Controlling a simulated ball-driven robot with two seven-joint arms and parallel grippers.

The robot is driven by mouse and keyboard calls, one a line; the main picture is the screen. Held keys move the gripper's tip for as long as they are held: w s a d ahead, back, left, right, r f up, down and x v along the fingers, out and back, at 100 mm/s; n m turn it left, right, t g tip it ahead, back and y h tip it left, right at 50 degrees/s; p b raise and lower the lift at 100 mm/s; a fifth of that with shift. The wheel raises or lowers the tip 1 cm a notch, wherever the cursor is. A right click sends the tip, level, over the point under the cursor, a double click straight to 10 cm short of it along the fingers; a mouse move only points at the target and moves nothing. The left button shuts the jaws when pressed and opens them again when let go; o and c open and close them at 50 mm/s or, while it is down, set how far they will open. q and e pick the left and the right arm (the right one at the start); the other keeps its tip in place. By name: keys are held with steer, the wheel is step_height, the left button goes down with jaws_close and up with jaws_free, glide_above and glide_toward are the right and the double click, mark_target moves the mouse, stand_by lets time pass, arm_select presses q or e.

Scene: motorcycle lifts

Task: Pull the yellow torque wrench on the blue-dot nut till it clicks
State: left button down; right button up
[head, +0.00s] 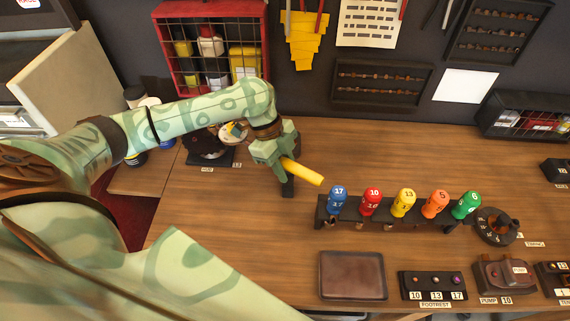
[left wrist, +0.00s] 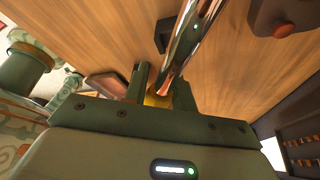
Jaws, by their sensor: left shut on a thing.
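My left gripper (head: 286,172) is shut on the yellow torque wrench (head: 305,174), over the wooden bench. The yellow handle sticks out to the right of the jaws in the head view. In the left wrist view, a shiny metal shaft (left wrist: 196,38) runs up and away from between the fingers (left wrist: 160,92), with a bit of yellow at the jaws. A dark hub stand (head: 208,146) labelled HUB is partly hidden behind my left arm. I cannot make out the blue-dot nut or whether the wrench sits on it. My right gripper is not in view.
A black rack (head: 322,216) of several coloured, numbered handles stands right of the gripper. A dark dial (head: 497,226) is beside it. A brown tray (head: 353,276) and a footrest block (head: 432,285) lie nearer. A red crate (head: 168,75) stands behind my arm. Bench behind the rack is clear.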

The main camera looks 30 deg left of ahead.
arm_select(q)
steer(key=shift+f+p, duration=0.45)
steer(key=shift+p, duration=0.65)
stand_by(2.0)
steer(key=shift+s, duration=0.1)
steer(key=shift+s+r+p, duration=0.1)
steer(key=shift+s+p, duration=0.15)
steer(key=shift+p, duration=0.1)
steer(key=shift+s+a+m+g+p, duration=0.2)
steer(key=shift+s+m+p, duration=0.3)
steer(key=shift+s, duration=0.35)
steer(key=shift+s+a+m+g+p, duration=0.1)
steer(key=shift+s+m+g+p, duration=0.1)
steer(key=shift+s+m+p, duration=0.45)
steer(key=shift+s+a+m+g+p, duration=0.2)
steer(key=shift+s+m, duration=0.15)
steer(key=shift+s, duration=0.65)
steer(key=shift+d, duration=0.1)
steer(key=shift+s+a+m+g+y+p, duration=0.15)
steer(key=shift+s+a+m+p, duration=0.3)
steer(key=shift+s, duration=0.4)
steer(key=shift+s+a+m+g+y+p, duration=0.1)
steer(key=shift+s+a+m+g+p, duration=0.15)
steer(key=shift+s+m, duration=0.45)
steer(key=shift+s+a+m+g+y+p, duration=0.1)
steer(key=shift+s+a+m+p, duration=0.25)
steer(key=shift+s, duration=0.7)
